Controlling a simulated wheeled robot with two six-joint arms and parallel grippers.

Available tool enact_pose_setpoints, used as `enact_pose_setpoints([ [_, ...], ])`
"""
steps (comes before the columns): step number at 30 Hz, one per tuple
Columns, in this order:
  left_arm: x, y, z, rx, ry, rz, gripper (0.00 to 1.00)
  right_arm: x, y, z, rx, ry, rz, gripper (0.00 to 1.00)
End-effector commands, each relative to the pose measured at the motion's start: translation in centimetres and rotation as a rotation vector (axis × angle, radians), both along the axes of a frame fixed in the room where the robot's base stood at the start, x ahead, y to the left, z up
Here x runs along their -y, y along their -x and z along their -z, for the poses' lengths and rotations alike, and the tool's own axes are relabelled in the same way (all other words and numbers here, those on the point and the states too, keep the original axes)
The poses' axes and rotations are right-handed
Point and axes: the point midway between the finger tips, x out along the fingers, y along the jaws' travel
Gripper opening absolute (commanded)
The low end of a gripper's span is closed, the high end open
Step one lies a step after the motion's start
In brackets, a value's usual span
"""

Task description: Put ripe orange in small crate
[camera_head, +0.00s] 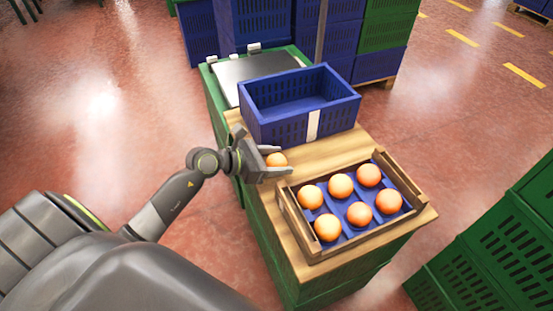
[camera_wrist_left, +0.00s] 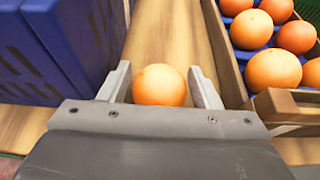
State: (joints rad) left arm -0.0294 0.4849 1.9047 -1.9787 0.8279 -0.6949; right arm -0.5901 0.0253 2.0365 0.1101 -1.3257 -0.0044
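An orange (camera_head: 276,160) is by the wooden table top, between the blue crate and the small wooden crate. My left gripper (camera_head: 277,162) reaches it from the left, with one finger on each side. The orange also shows in the left wrist view (camera_wrist_left: 158,86), between the two fingers, with a narrow gap seen on each side. Whether it rests on the table is hidden. The small wooden crate (camera_head: 286,213) has a blue insert holding several oranges. My right gripper is not in view.
An empty blue crate (camera_head: 265,127) stands just behind the orange. A green crate base with a grey top (camera_head: 250,67) is farther back. Stacked blue and green crates stand beyond. Green crates (camera_head: 508,243) are at lower right. Bare wood (camera_head: 345,148) shows between the two crates.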

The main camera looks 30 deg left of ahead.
Motion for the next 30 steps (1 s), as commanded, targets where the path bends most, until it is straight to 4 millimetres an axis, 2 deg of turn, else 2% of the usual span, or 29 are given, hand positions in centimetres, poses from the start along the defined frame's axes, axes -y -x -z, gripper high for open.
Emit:
enact_pose_setpoints([
  [11,-0.1,0.1,-0.4,-0.001,-0.001,0.000,0.58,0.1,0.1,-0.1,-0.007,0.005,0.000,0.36],
  [30,-5.6,7.1,-4.0,-0.004,-0.005,0.001,0.58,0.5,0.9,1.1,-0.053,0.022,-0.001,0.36],
])
